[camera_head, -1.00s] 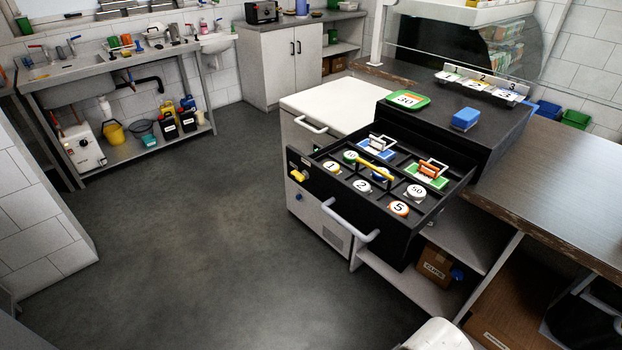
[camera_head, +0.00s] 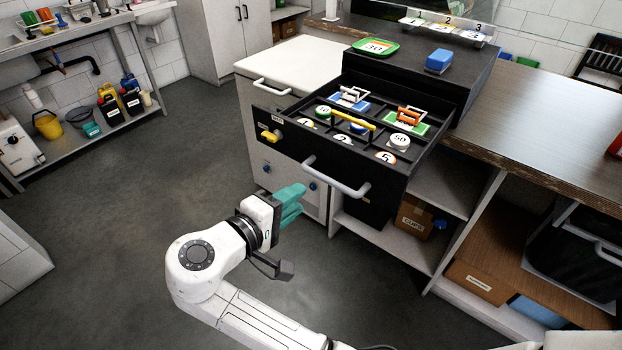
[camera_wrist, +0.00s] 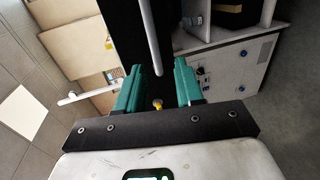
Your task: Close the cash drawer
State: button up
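The black cash drawer (camera_head: 275,148) is pulled out of its black cabinet (camera_head: 410,66) on the counter. Its light grey bar handle (camera_head: 336,178) runs across the front, and a yellow key (camera_head: 270,135) sits in the front at the left. My gripper (camera_head: 297,198), with teal fingers, is in front of and below the drawer, apart from the handle. In the wrist view my gripper (camera_wrist: 158,88) has its two fingers spread with a gap between them. The handle (camera_wrist: 149,38) shows beyond the gap, and the yellow key (camera_wrist: 157,104) shows between the fingers.
The drawer holds coin discs, a yellow bar (camera_head: 345,118) and clipped note stacks. A white cabinet (camera_head: 290,62) stands left of the drawer. Open shelves with a cardboard box (camera_head: 413,216) lie below. The floor (camera_head: 130,200) at left is clear.

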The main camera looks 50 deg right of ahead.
aim_at(322, 174)
jog(key=x, duration=0.3)
jog(key=p+x, duration=0.1)
jog(key=x, duration=0.3)
jog(key=r+x, duration=0.1)
jog(key=x, duration=0.2)
jog(key=shift+w+d, duration=0.2)
jog(key=shift+d, duration=0.05)
grip_shut()
jog(key=shift+f, duration=0.1)
